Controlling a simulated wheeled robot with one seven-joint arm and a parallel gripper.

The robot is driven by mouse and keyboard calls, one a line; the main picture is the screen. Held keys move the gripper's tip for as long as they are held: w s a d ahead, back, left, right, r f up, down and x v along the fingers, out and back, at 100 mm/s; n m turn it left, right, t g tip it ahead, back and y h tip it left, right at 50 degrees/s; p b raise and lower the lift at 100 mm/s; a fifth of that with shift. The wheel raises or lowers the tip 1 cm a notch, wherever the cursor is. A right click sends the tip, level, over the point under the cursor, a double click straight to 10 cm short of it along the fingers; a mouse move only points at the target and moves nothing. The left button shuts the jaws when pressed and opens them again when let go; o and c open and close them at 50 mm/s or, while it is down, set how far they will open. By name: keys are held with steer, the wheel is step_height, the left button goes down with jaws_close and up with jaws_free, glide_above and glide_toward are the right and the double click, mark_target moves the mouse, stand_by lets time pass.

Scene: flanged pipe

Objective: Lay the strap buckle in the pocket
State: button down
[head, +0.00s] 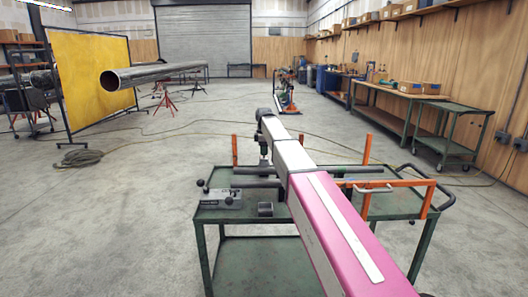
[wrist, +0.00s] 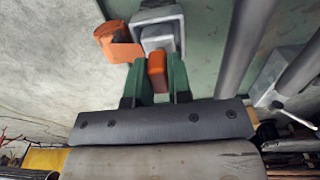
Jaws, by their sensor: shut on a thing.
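My gripper (wrist: 157,76) has two green fingers, shut on a small orange block, the strap buckle (wrist: 157,66). In the wrist view the buckle's far end overlaps the near edge of a grey square holder with a recessed middle, the pocket (wrist: 172,14). I cannot tell whether the buckle touches it. In the head view my gripper (head: 264,164) is small, low over the far side of the green cart (head: 215,217). The buckle and pocket cannot be made out there, behind my arm.
An orange post (wrist: 112,38) stands close beside the pocket. Grey pipes (wrist: 243,50) lie on the other side. On the cart are a grey clamp block (head: 220,198), a short dark ring (head: 265,209) and several orange uprights. Open concrete floor surrounds the cart.

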steer(key=shift+f, duration=0.5)
steer(key=c, duration=1)
jaws_free()
steer(key=shift+o, duration=0.2)
step_height(320, 180, up, 11)
steer(key=shift+f, duration=0.1)
